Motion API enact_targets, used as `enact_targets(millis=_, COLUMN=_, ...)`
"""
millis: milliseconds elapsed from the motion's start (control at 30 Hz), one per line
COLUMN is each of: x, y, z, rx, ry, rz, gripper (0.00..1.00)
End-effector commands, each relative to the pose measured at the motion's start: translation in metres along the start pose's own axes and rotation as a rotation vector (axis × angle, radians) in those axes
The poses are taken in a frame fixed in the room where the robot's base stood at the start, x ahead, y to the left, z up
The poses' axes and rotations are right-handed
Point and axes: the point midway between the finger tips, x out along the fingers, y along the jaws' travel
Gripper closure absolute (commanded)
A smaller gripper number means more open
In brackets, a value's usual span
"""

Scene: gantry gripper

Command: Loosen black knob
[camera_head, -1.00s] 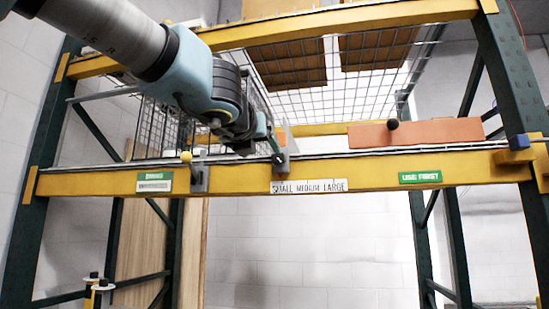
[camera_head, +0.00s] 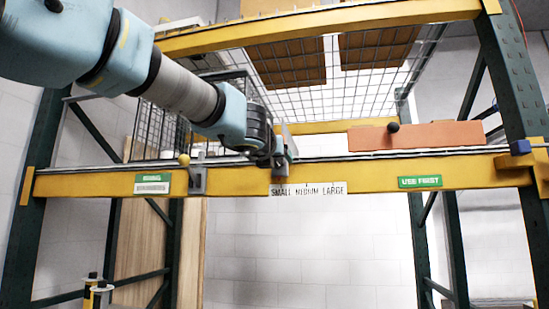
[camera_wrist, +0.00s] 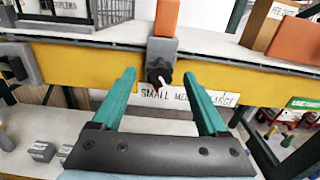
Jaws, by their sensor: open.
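The black knob (camera_wrist: 158,74) sits on the front of a grey sliding bracket (camera_wrist: 161,48) on the yellow beam (camera_wrist: 95,68), in the wrist view. My gripper (camera_wrist: 159,77) is open, with its two teal fingers apart on the left and right of the knob in that view. Neither finger visibly touches it, and the depth between fingertips and knob is hard to judge. In the head view, my gripper (camera_head: 276,158) is at the bracket above the size label, and my wrist largely hides the knob.
A second bracket with a yellow knob (camera_head: 184,159) stands to the left on the beam. An orange block (camera_head: 440,133) with a dark ball is to the right. The "SMALL MEDIUM LARGE" label (camera_head: 308,189) lies below the bracket. Wire mesh (camera_head: 300,100) is behind.

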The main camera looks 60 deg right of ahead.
Motion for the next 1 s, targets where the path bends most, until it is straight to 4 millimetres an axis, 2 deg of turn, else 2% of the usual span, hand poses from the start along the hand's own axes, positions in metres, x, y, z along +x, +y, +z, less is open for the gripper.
enact_targets(millis=200, x=0.0, y=0.0001, z=-0.0003, rx=0.0, ry=0.0, rz=0.0, gripper=0.25)
enact_targets(millis=867, x=-0.0002, y=0.0001, z=-0.0003, rx=-0.001, ry=0.0, rz=0.0, gripper=0.99)
enact_targets(millis=1000, x=-0.0002, y=0.0001, z=-0.0003, rx=-0.001, ry=0.0, rz=0.0, gripper=1.0)
